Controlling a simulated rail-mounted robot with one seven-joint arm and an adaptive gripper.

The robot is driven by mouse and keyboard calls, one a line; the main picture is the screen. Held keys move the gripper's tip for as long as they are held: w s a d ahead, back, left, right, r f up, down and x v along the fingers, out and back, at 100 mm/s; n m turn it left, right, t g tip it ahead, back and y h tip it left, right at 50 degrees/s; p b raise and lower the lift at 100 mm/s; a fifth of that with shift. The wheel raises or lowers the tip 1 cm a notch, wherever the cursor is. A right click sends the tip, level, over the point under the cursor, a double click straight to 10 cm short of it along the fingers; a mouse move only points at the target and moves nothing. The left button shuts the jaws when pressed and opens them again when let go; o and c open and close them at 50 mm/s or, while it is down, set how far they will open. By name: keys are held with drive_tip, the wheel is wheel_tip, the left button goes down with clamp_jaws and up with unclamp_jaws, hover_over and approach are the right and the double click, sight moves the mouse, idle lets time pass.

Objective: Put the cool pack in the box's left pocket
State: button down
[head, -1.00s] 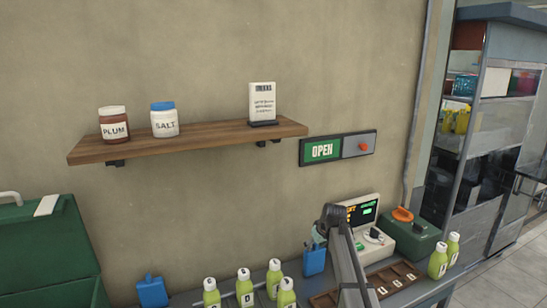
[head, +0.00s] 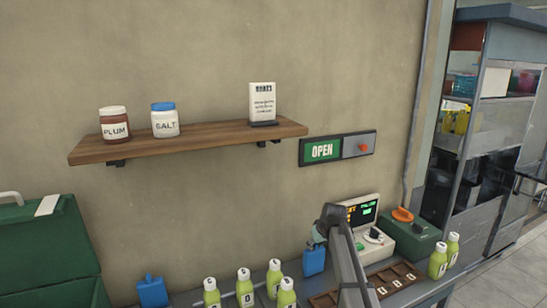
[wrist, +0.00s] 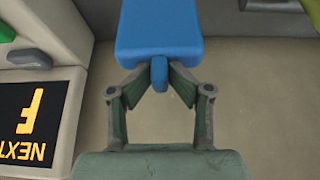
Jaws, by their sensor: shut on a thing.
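My gripper (wrist: 159,82) is shut on the narrow tab of a blue cool pack (wrist: 160,35), whose body fills the top middle of the wrist view. In the head view this blue pack (head: 313,262) is upright at the back of the counter, just below my gripper (head: 318,238), left of the display machine. I cannot tell whether it still touches the counter. A second blue pack (head: 152,292) stands on the counter at lower left. A large green box (head: 50,240) with a pale handle is at the far left; its pockets are not visible.
Several green bottles (head: 244,288) stand on the counter between the two packs. A display machine (head: 372,238), a dark green unit with an orange knob (head: 410,238) and a compartment tray (head: 395,277) are on the right. A wooden shelf (head: 190,139) with jars is on the wall above.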

wheel_tip(320, 180, up, 24)
drive_tip(key=p, duration=1)
drive_tip(key=shift+w+f+p, duration=0.15)
drive_tip(key=shift+f+p, duration=0.05)
drive_tip(key=shift+p, duration=0.2)
idle(0.4)
